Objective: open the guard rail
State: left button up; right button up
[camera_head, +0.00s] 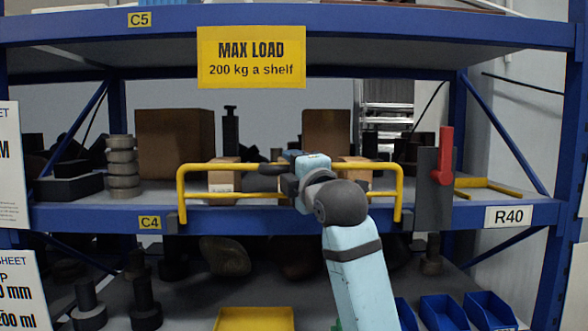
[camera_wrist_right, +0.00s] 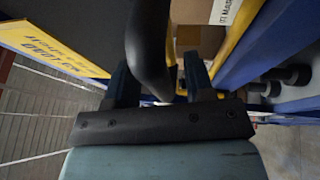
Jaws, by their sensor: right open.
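The yellow guard rail (camera_head: 240,196) stands upright along the front of the middle shelf. It has a top bar, a lower bar and bent ends. A dark curved bar (camera_wrist_right: 148,45) shows between the fingers in the right wrist view; it seems to be a grip on the rail's top bar. My right gripper (camera_head: 285,170) is at the middle of the rail, its jaws open around this bar (camera_wrist_right: 158,75); I cannot tell whether they touch it. A red lever (camera_head: 445,155) stands upright on a grey plate at the rail's right. My left gripper is out of view.
Cardboard boxes (camera_head: 174,143) and a stack of grey rings (camera_head: 122,168) stand on the shelf behind the rail. Blue bins (camera_head: 443,312) and a yellow tray (camera_head: 254,319) are below. Blue shelf posts (camera_head: 569,160) bound the right side.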

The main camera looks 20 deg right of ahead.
jog(key=shift+c, duration=0.5)
grip_shut()
jog(key=shift+s+f, duration=0.1)
jog(key=shift+f, duration=0.05)
